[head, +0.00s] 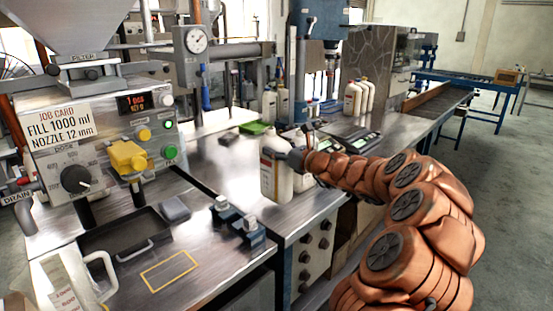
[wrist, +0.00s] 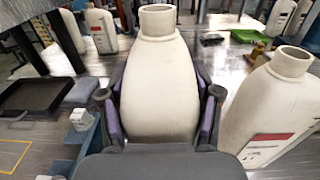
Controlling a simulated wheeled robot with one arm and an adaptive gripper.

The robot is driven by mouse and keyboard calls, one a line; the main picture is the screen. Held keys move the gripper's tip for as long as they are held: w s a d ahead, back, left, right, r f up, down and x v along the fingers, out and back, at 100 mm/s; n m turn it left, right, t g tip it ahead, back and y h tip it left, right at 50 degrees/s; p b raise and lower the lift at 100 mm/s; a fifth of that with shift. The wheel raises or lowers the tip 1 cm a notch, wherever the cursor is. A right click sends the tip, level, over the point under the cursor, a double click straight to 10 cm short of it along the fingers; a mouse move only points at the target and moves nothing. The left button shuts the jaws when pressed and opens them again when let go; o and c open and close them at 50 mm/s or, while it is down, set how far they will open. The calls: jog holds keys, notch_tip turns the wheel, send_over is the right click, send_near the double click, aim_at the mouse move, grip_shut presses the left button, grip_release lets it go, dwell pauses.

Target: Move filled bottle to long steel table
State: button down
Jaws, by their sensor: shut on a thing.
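My gripper (head: 290,158) is shut around the body of a white, uncapped bottle (head: 271,178), upright at the front part of the long steel table (head: 225,172). In the wrist view the bottle (wrist: 158,85) stands between my gripper's two fingers (wrist: 160,110). I cannot tell whether its base touches the steel top, or how full it is. A second open white bottle (wrist: 262,112) with a red and white label stands close on the right in the wrist view. In the head view it is largely hidden behind my gripper and arm.
The filling machine (head: 100,135) and its drip tray (head: 125,232) are at left, beside a yellow outlined square (head: 169,271). A white jug (head: 65,280) is at front left. Scales (head: 355,140), a green tray (head: 255,128) and more white bottles (head: 352,100) stand farther back.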

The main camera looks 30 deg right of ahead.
jog(key=shift+s+f, duration=0.1)
jog(key=shift+f, duration=1.45)
jog(key=shift+c, duration=1.2)
grip_release()
jog(key=shift+f, duration=0.15)
jog(key=v, duration=1.2)
